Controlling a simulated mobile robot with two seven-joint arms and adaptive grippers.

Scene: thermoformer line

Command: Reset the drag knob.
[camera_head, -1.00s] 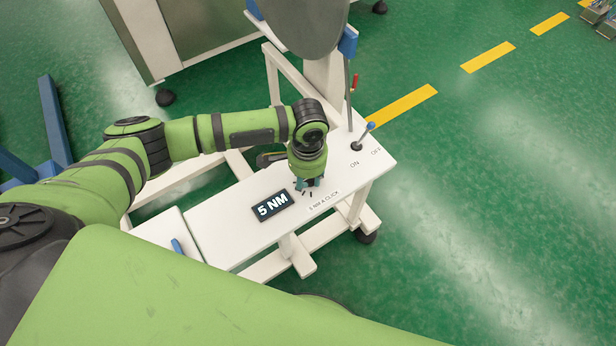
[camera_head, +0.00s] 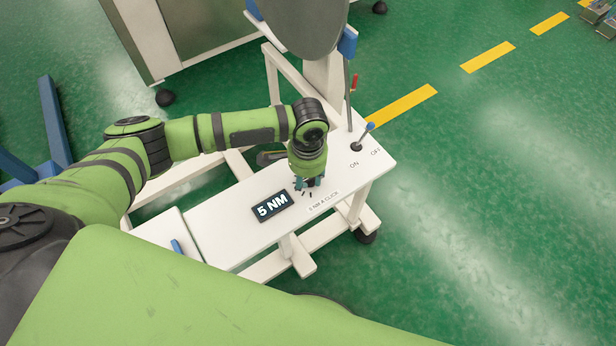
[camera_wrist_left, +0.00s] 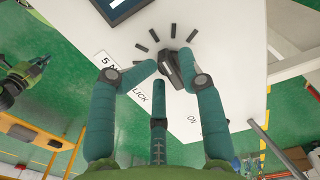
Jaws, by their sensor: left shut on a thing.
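The drag knob (camera_wrist_left: 177,68) is a dark grey knob on the white panel (camera_head: 235,235), with black tick marks around it. In the left wrist view the fingers of my left gripper (camera_wrist_left: 172,72) are closed on its sides. In the head view my left gripper (camera_head: 308,183) points down at the panel, and the knob is mostly hidden under it. A dark display (camera_head: 272,205) beside the gripper reads "5 NM". A printed label (camera_head: 323,201) reads "5 NM A CLICK". My right gripper is not in view.
A lever with a blue tip (camera_head: 364,134) stands at the panel's far right, by the ON and OFF labels. A large grey disc (camera_head: 305,22) rises behind the panel on a white frame. Green floor with yellow dashes (camera_head: 402,104) lies open to the right.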

